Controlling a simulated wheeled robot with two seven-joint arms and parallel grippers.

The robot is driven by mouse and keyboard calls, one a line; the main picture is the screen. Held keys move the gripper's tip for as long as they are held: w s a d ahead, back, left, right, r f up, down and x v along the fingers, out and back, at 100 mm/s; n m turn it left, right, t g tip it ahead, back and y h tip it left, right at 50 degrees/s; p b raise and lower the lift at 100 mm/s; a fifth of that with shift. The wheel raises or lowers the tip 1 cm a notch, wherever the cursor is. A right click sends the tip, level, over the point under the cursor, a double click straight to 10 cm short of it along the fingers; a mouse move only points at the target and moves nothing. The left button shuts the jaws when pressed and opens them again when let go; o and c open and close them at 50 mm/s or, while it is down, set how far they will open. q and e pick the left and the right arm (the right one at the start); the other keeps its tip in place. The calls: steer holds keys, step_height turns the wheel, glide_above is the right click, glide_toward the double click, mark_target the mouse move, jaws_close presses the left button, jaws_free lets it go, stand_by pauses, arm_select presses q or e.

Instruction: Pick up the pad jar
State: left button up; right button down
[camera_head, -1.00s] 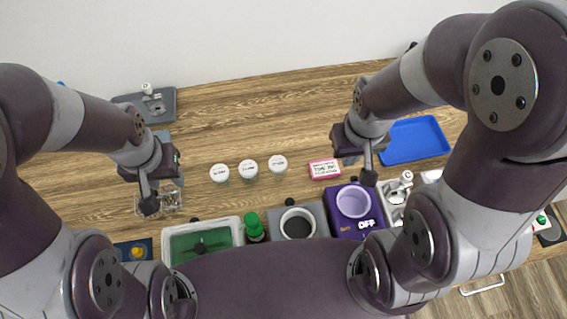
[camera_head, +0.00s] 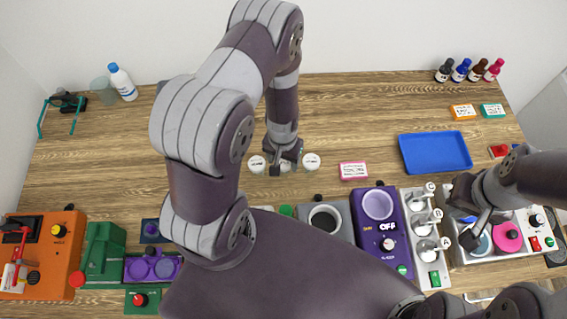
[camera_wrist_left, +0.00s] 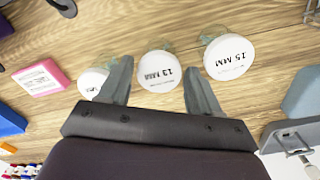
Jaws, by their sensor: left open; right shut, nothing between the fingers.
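Three clear jars with white lids stand in a row on the wooden table. In the head view my left gripper (camera_head: 284,168) covers much of the middle jar. My right gripper (camera_head: 468,240) is shut and empty, at far right.
A pink box (camera_head: 352,171) lies right of the jars, with a blue tray (camera_head: 435,152) beyond. A purple device marked OFF (camera_head: 384,225) and a grey pot unit (camera_head: 325,219) stand in front. Orange (camera_head: 42,252) and green (camera_head: 104,250) devices stand at left. The table behind the jars is clear.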

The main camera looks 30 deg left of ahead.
mark_target(284, 162)
arm_select(q)
step_height(284, 162, down, 4)
steer(key=shift+d+r, duration=0.1)
steer(key=shift+r, duration=0.05)
steer(key=c, duration=0.8)
